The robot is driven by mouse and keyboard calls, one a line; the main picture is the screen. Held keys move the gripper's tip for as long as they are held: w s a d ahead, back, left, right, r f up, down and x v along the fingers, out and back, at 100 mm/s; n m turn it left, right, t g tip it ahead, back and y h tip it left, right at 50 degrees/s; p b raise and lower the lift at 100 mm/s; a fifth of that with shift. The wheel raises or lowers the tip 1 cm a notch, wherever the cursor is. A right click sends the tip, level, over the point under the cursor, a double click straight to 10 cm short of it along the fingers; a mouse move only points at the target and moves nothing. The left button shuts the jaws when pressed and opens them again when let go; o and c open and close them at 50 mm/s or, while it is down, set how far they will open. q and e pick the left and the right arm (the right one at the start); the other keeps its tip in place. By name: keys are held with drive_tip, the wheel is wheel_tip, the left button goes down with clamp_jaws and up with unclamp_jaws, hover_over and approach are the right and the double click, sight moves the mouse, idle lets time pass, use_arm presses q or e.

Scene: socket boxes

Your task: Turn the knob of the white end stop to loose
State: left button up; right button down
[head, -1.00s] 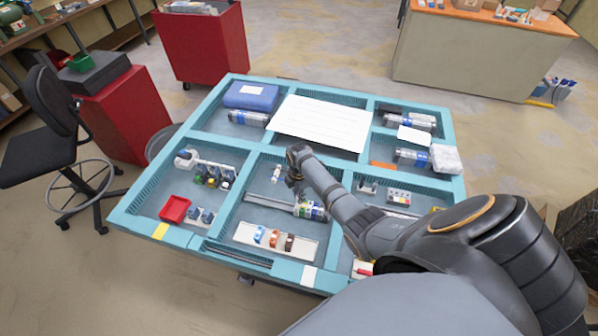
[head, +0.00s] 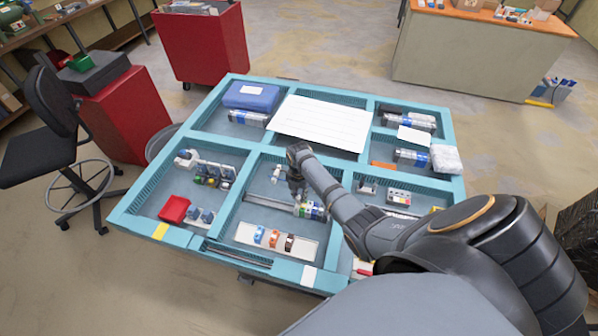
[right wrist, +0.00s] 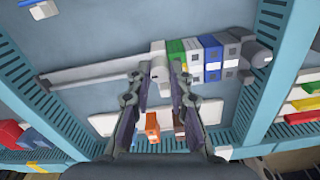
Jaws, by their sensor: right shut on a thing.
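The white end stop (right wrist: 159,62) sits on a grey rail (right wrist: 95,75), at the left end of a row of terminal blocks in the right wrist view. Its raised knob is between the fingertips of my right gripper (right wrist: 159,74), which is shut on it. In the head view my right gripper (head: 299,193) points down at the left end of that row; the end stop is mostly hidden there. The fingers hide the knob's marking, so I cannot tell its setting. My left gripper is not in view.
Green, white and blue blocks (right wrist: 211,55) and a grey end piece (right wrist: 257,58) adjoin on the right. A white plate with coloured parts (head: 247,234) lies in front. Teal dividers (head: 231,212) bound the compartment. A small white piece (head: 277,172) lies behind.

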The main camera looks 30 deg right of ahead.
sight(299, 198)
idle(0.3)
drive_tip(key=c, duration=1.2)
unclamp_jaws()
wheel_tip(299, 198, up, 12)
drive_tip(key=shift+a+f, duration=0.1)
drive_tip(key=shift+f, duration=0.05)
